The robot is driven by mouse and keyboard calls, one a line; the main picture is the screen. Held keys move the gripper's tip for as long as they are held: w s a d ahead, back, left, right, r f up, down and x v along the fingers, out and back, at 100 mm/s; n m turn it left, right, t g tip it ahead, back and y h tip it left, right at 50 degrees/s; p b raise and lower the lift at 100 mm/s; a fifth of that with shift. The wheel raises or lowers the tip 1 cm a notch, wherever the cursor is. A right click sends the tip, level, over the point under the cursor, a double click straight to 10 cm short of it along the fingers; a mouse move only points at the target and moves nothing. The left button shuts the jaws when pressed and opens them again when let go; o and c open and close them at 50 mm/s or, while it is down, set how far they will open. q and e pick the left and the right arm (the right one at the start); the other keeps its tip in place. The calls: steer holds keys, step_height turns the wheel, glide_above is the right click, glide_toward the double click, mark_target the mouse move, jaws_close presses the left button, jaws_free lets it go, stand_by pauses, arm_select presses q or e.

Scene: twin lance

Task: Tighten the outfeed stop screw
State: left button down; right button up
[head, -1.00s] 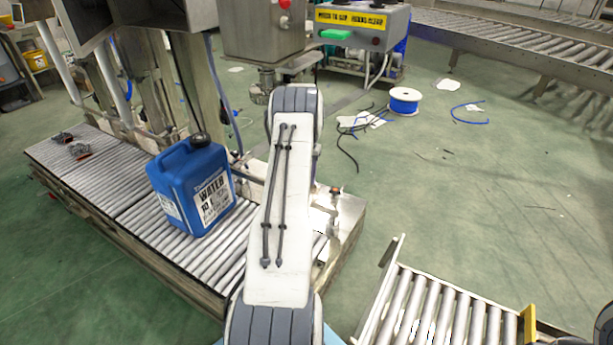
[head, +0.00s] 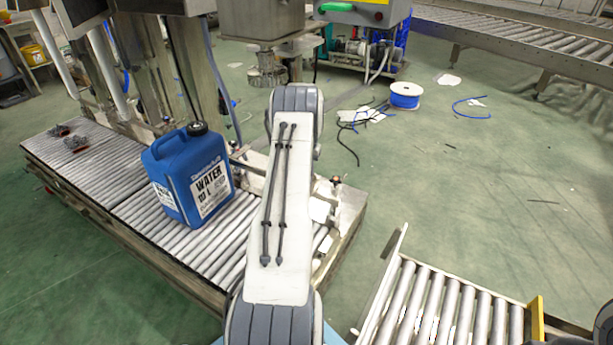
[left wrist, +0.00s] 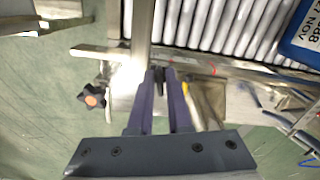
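In the left wrist view a black star knob (left wrist: 92,100) with an orange centre, likely the stop screw, is left of my fingers beside a metal rail. In the head view a small orange-red knob (head: 336,180) shows at the near end of the roller conveyor, right of my left arm; it may be the same one. My left arm hides this gripper in the head view. My right gripper is not in view.
A blue water canister (head: 187,180) stands on the roller conveyor (head: 105,190) left of my arm. A second roller section (head: 440,310) lies at lower right. A blue cable spool (head: 405,96) and loose cables lie on the floor.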

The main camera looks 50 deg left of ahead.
arm_select(q)
steer(key=shift+s+m+p, duration=0.1)
steer(key=shift+m+p, duration=0.35)
steer(key=shift+m, duration=0.05)
steer(key=shift+d+m+p, duration=0.1)
steer(key=shift+m+p, duration=0.5)
steer(key=shift+m, duration=0.5)
steer(key=shift+f+m, duration=0.2)
steer(key=shift+m, duration=0.5)
steer(key=shift+s+r+m+p, duration=0.1)
steer(key=shift+m+p, duration=0.55)
steer(key=shift+m, duration=1.55)
